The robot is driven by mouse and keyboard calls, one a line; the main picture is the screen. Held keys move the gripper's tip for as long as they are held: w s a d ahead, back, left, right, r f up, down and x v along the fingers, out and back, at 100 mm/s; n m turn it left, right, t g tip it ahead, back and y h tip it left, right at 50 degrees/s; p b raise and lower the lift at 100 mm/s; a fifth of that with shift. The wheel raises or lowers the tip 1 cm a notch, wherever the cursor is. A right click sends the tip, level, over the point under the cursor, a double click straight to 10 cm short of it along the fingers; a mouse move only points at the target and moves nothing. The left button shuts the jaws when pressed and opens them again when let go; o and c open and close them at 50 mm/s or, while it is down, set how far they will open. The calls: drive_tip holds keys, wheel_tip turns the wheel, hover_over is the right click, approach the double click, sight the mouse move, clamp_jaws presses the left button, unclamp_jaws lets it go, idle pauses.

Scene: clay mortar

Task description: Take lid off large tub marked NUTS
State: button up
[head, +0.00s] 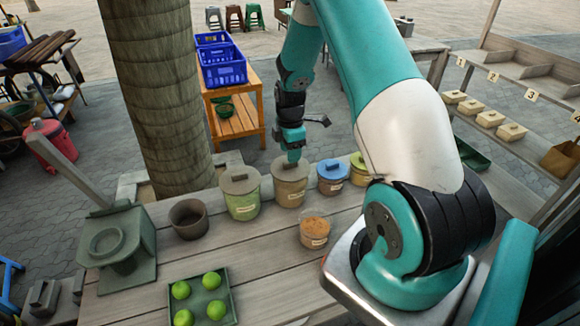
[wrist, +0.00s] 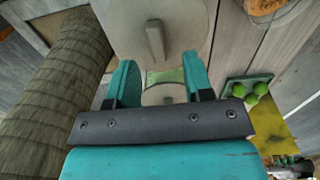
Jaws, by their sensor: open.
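Two large lidded tubs stand on the plank table. One has green contents (head: 243,205); the other, beside it on the right, is tan (head: 289,190). Their labels are too small to read, so I cannot tell which says NUTS. My gripper (head: 293,158) is above the tan tub's lid (head: 291,170), pointing down. In the wrist view my gripper (wrist: 158,72) is open and empty. A large lid with a bar handle (wrist: 155,40) lies just beyond the fingertips, and I cannot tell if they touch it. A second lid (wrist: 165,94) shows between the fingers, partly hidden.
A blue-lidded tub (head: 331,178) and a yellow-lidded tub (head: 360,168) stand close on the right. An open tub of orange-brown contents (head: 314,230) is in front. A dark bowl (head: 188,218) stands left, near the trunk (head: 160,90). A tray (head: 228,300) holds several limes.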

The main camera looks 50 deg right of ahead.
sight(290, 166)
drive_tip(key=shift+w+d+f+p, duration=0.15)
drive_tip(key=shift+f+p, duration=0.55)
drive_tip(key=shift+f, duration=1.45)
drive_tip(key=shift+c, duration=0.5)
clamp_jaws()
